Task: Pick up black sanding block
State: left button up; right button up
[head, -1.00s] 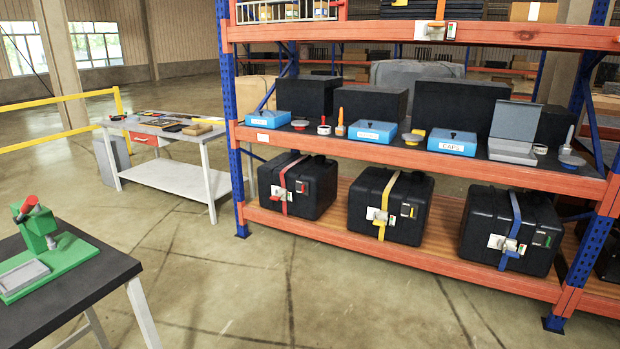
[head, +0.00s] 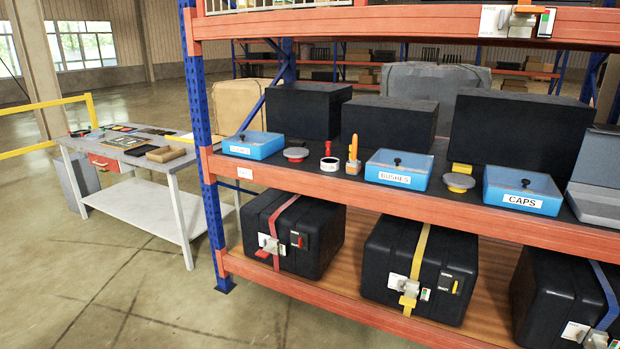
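I cannot make out a black sanding block for certain. Several small flat items lie on the white workbench (head: 128,165) at the left, among them a dark flat piece (head: 140,150) and a tan block (head: 166,154). They are too small to identify. On the middle shelf, a small yellow block (head: 461,168) sits behind a round grey and yellow piece (head: 459,182). An orange-handled tool (head: 353,154) stands near a white round piece (head: 330,163). Neither of my grippers is in view.
The orange and blue rack (head: 205,120) fills the right side. Its middle shelf holds blue boxes (head: 400,169) and large black boxes (head: 395,122); strapped black cases (head: 295,235) stand below. A yellow railing (head: 45,144) is at the left. The floor (head: 90,270) in front is clear.

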aim_at(293, 142)
jog(key=i, duration=0.85)
jog(key=i+l+u, duration=0.1)
jog(key=i, duration=0.75)
jog(key=z, duration=1.9)
jog(key=j+u, duration=0.1)
jog(key=u, duration=1.85)
